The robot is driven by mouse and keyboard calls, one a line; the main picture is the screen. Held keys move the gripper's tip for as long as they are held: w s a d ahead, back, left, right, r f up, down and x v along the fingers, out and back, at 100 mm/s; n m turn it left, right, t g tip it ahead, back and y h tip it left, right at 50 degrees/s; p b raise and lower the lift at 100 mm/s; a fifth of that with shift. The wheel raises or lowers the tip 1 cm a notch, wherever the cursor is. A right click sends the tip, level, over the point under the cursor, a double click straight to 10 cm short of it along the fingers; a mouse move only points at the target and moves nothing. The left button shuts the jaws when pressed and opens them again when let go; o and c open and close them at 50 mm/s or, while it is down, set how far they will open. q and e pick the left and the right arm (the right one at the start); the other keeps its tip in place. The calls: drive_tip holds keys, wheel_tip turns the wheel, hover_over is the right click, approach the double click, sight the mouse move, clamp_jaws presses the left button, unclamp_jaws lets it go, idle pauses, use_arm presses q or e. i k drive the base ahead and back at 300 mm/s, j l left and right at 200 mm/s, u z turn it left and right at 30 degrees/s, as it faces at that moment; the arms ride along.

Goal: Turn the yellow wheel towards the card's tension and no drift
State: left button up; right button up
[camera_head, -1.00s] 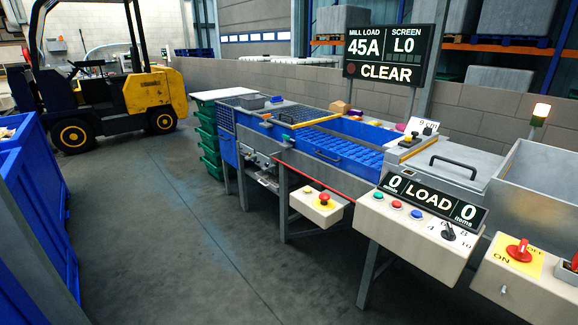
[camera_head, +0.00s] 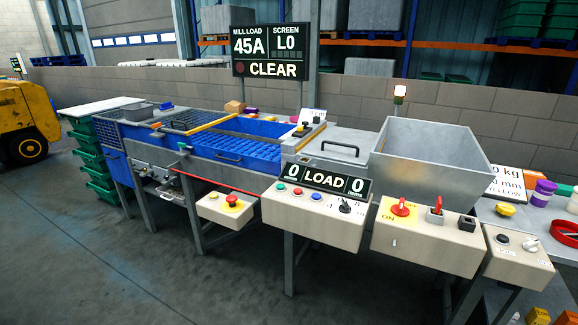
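A small yellow wheel or knob (camera_head: 505,210) sits at the right, on the bench just above a cream control box (camera_head: 516,262). A white card (camera_head: 508,184) stands tilted behind it. Its print is partly readable, with "kg", "mm" and a yellow lower line; the full values are too small to tell. I cannot tell the wheel's setting from here. Neither of my grippers is in view.
A grey steel hopper (camera_head: 432,150) stands left of the card. Control boxes with a red switch (camera_head: 403,208) and a LOAD display (camera_head: 326,180) line the front. Open floor lies at left.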

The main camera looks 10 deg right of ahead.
sight(504, 208)
drive_tip(key=z, duration=1.9)
drive_tip(key=i+l+u, duration=0.15)
drive_tip(key=i+l, duration=0.25)
drive_tip(key=i+l+u, duration=0.15)
drive_tip(key=i+l, duration=0.35)
drive_tip(key=i+l+u, duration=0.15)
drive_tip(key=i+l, duration=0.35)
drive_tip(key=i+l+u, duration=0.15)
drive_tip(key=i+l, duration=0.25)
drive_tip(key=l, duration=0.2)
